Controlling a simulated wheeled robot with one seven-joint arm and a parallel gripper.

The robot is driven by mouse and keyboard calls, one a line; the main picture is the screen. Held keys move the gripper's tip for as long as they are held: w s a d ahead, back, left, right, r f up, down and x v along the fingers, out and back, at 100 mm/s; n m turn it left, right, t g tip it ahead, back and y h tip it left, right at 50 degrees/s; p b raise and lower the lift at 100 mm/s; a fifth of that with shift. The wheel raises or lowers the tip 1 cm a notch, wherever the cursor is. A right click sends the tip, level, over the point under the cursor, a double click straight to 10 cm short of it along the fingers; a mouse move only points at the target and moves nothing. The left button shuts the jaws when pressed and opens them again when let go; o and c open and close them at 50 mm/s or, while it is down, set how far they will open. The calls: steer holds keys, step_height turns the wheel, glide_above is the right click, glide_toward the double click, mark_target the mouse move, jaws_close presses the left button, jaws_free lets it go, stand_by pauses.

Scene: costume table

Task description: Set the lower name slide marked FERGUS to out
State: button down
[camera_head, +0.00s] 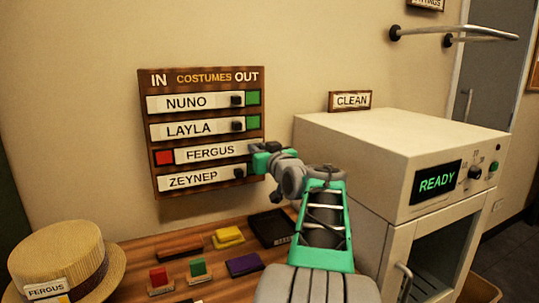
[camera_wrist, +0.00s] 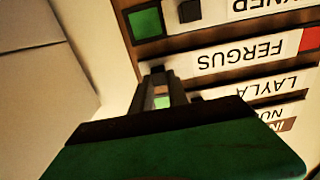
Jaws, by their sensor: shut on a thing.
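The costume board (camera_head: 145,125) hangs on the wall, with IN at its left and OUT at its right. The FERGUS slide (camera_head: 210,153) is third from the top and sits at the right, OUT end. A red square (camera_head: 164,158) shows at its left. My gripper (camera_head: 257,158) is at the slide's right end, shut on its knob, which the fingers hide. The wrist view shows the board upside down, with the FERGUS slide (camera_wrist: 250,54) beside my gripper's fingers (camera_wrist: 157,85) and the red square (camera_wrist: 310,39) at its far end.
The NUNO (camera_head: 187,103), LAYLA (camera_head: 188,130) and ZEYNEP (camera_head: 193,180) slides sit at the left; green squares show right of NUNO and LAYLA. A straw hat (camera_head: 60,248) labelled FERGUS and coloured blocks lie on the table below. A white machine (camera_head: 350,140) reading READY stands right.

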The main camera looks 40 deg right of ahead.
steer(key=shift+d, duration=0.15)
steer(key=c, duration=1.3)
jaws_free()
steer(key=v, duration=0.8)
steer(key=shift+b, duration=0.3)
